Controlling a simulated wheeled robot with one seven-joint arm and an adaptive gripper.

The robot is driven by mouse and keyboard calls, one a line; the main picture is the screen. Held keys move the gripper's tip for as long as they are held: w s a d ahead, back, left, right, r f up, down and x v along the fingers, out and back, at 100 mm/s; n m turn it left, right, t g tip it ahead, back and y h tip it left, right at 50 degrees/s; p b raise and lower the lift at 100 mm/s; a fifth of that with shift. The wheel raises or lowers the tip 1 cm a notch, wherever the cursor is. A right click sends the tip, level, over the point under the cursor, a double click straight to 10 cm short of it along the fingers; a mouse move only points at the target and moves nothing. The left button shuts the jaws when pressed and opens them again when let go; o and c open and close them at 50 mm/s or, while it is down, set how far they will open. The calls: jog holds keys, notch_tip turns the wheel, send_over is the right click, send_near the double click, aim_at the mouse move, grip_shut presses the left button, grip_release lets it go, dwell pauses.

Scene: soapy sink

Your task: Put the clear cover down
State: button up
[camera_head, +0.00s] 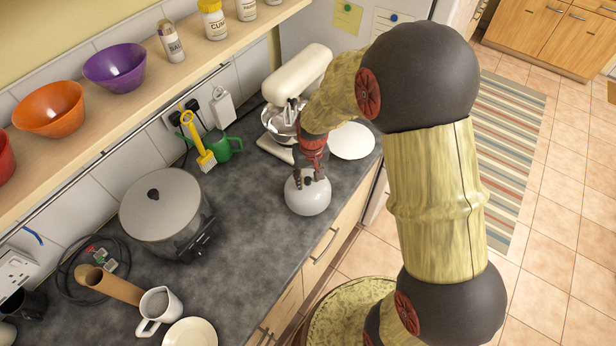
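The clear cover (308,200) is a small rounded, whitish see-through dome near the front edge of the grey counter. My gripper (311,179) points down at its top, with dark fingers on either side of the knob, and looks shut on it. The knob is mostly hidden by the fingers. I cannot tell whether the cover's rim touches the counter or hangs slightly above it. A white plate (352,141) lies flat to the right of and behind the cover.
A stand mixer (298,75) stands behind my gripper. A lidded cooker (160,204) stands to the left. A green mug (222,147), a white jug (158,308) and a saucer (191,334) are on the counter (255,222). The counter between cooker and cover is clear. A shelf (140,100) runs above.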

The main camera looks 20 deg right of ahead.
aim_at(310, 187)
jog(key=s+r+t+p, duration=0.1)
jog(key=s+r, duration=0.3)
jog(key=r, duration=0.8)
jog(key=s+r+t, duration=0.1)
jog(key=s+r, duration=0.4)
jog(key=r, duration=0.6)
jog(key=s+r+t, duration=0.2)
jog(key=s+r, duration=0.4)
jog(key=s, duration=0.7)
jog(key=shift+r, duration=0.4)
